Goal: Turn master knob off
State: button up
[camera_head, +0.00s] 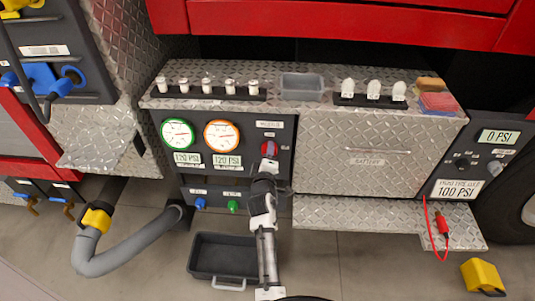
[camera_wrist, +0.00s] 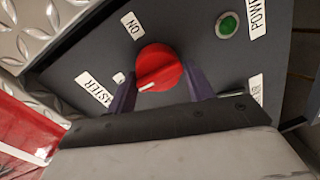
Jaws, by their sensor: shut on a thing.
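The red master knob (camera_wrist: 158,65) sits on the dark panel, with an ON label (camera_wrist: 132,25) and a MASTER label (camera_wrist: 95,88) beside it in the wrist view. A white line on the knob's face lies near its lower edge. My gripper (camera_wrist: 160,90) has its purple fingers on either side of the knob and is shut on it. In the head view the knob (camera_head: 272,147) shows partly, with my gripper (camera_head: 268,153) covering its lower part. A small white label near the left finger is partly hidden.
A green button (camera_wrist: 228,25) with a POWER label is beside the knob. Two gauges (camera_head: 178,134) are left of it. A grey bin (camera_head: 222,257) stands on the floor below, and a diamond-plate cover (camera_head: 370,160) is to the right.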

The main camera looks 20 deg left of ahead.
jog(key=shift+w+d+r+n, duration=0.2)
jog(key=shift+r+n, duration=0.1)
jog(key=shift+r, duration=0.1)
jog(key=o, duration=0.9)
jog(key=shift+c, duration=0.2)
jog(key=shift+o, duration=0.2)
jog(key=shift+f, duration=0.15)
jog(key=shift+s+a+f, duration=0.1)
jog(key=shift+s, duration=0.1)
